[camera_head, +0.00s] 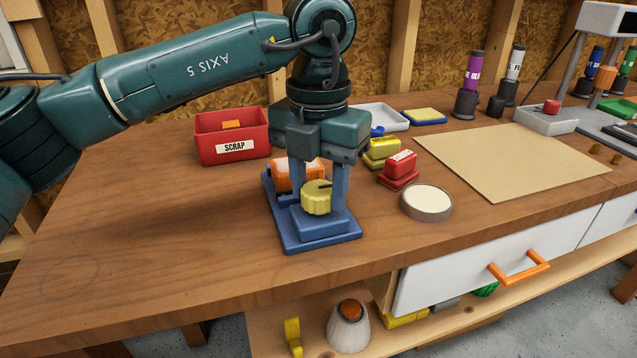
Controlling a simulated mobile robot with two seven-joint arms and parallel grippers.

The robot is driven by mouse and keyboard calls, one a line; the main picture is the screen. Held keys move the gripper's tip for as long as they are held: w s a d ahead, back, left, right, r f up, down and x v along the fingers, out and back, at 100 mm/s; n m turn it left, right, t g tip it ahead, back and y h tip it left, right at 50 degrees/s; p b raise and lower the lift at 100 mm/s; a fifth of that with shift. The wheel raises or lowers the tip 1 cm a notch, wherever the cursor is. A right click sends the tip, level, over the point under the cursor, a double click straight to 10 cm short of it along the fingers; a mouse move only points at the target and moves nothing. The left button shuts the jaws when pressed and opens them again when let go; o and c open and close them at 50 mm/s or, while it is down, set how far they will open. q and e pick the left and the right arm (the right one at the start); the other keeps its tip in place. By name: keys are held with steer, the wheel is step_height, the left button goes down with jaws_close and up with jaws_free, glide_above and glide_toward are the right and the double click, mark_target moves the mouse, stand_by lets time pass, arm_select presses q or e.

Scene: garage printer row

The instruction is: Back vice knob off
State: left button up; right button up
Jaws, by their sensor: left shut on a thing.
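A small blue vice (287,236) stands on the wooden bench, left of the round cream-topped dish. A ribbed yellow knob (316,198) sits at its front, above a blue step. An orange block (284,176) with a white patch is behind the knob, partly hidden by my gripper. My left gripper (320,195) points straight down over the vice, with its fingers around the yellow knob, shut on it. I cannot tell whether the knob is still joined to the vice. My right gripper is not in view.
A red SCRAP bin (233,137) stands at the back left. Yellow and red small blocks (399,166) and the round dish (427,203) are close on the right. A tan mat (511,160) lies farther right. The bench's left front is clear.

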mark_target(319, 188)
arm_select(q)
steer(key=o, duration=1)
steer(key=shift+r+p, duration=1.05)
steer(key=shift+r, duration=5.55)
